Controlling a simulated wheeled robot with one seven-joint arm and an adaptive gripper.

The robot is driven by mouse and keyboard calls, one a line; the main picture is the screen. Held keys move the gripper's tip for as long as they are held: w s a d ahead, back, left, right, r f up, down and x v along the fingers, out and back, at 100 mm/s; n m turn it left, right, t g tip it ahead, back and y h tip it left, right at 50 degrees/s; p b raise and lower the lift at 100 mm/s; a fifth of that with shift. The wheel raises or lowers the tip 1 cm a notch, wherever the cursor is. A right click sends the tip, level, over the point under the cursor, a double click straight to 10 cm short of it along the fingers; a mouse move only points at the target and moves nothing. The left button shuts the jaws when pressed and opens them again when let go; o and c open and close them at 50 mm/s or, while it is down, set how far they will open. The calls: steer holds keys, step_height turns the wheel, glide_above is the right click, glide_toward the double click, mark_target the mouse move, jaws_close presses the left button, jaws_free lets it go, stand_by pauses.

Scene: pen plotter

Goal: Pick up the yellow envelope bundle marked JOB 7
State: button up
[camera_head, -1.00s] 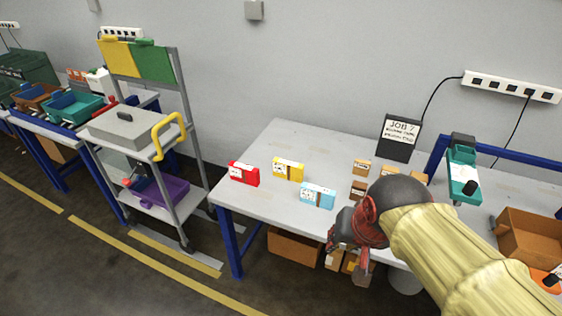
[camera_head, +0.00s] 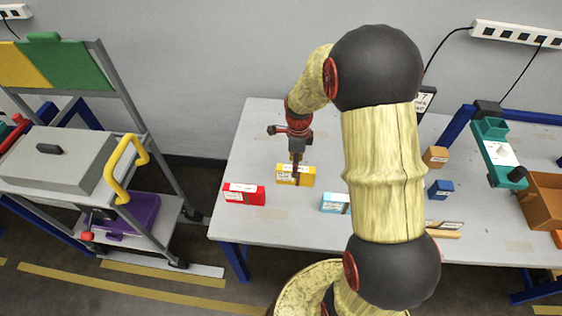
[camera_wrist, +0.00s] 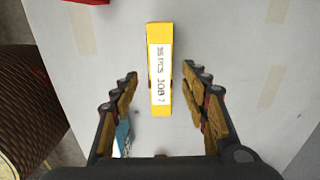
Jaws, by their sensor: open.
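The yellow envelope bundle (camera_head: 304,179) stands on the grey table between a red bundle and a light blue one. In the wrist view the yellow bundle (camera_wrist: 160,100) shows a white label reading "35 PCS JOB 7". My gripper (camera_head: 297,168) is above it, pointing down. In the wrist view my gripper (camera_wrist: 160,95) is open, with one finger on each side of the bundle and a gap on both sides. I cannot tell how far the fingertips are above the table.
The red bundle (camera_head: 244,194) stands to the left and the light blue bundle (camera_head: 334,203) to the right. My arm hides part of the table (camera_head: 265,145). A blue block (camera_head: 440,188), a brown box (camera_head: 435,157) and a teal device (camera_head: 492,150) are further right. A grey cart (camera_head: 60,160) stands left.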

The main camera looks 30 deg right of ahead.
steer(key=shift+w+f, duration=0.3)
steer(key=shift+f, duration=0.4)
steer(key=f+b, duration=0.1)
steer(key=f, duration=0.3)
steer(key=f+b, duration=0.1)
steer(key=f, duration=0.1)
steer(key=shift+s+d+f+b, duration=0.1)
steer(key=shift+s+f+b, duration=0.2)
steer(key=shift+f+b, duration=0.1)
steer(key=shift+c, duration=0.9)
jaws_close()
